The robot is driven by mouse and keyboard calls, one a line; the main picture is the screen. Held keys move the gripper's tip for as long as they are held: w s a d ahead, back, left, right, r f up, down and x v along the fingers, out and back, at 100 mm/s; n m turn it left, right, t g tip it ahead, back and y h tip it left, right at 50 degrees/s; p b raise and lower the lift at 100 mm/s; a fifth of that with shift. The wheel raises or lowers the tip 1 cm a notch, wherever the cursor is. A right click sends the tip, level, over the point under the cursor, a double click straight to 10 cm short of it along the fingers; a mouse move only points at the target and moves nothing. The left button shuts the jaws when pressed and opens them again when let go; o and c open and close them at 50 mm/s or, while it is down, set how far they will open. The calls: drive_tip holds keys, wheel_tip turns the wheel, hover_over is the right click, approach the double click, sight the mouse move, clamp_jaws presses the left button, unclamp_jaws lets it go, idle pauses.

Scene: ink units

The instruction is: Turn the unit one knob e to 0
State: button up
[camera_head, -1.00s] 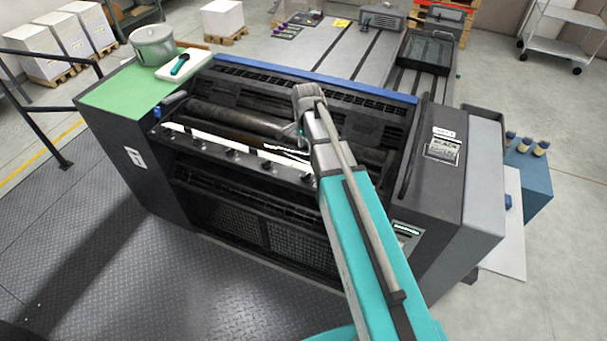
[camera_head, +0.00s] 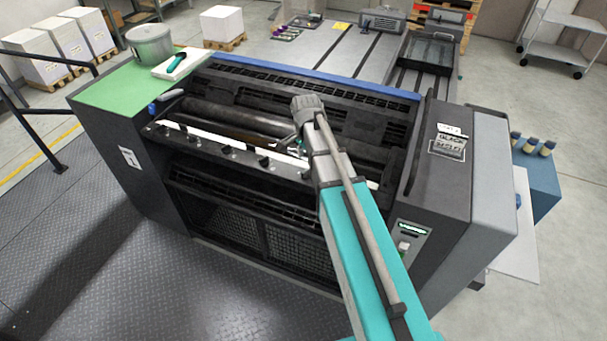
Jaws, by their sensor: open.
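The ink unit (camera_head: 300,210) is a dark press unit that fills the middle of the view. A row of several small dark knobs runs along its front rail, under a white strip; one knob (camera_head: 264,161) is left of my arm and another (camera_head: 304,174) is close beside it. Knob letters and pointer settings are too small to read. My gripper (camera_head: 299,143) is open, small and mostly hidden by my wrist, above the right part of the rail. I see no contact with a knob.
A pot (camera_head: 151,46) and a white tray (camera_head: 182,64) stand on the unit's green left top. A small control panel (camera_head: 408,238) is on the right front. A railing (camera_head: 35,110) stands at left. The plate floor in front is clear.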

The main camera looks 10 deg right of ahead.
sight(306, 170)
drive_tip(key=shift+f+b, duration=2.7)
drive_tip(key=shift+f, duration=0.25)
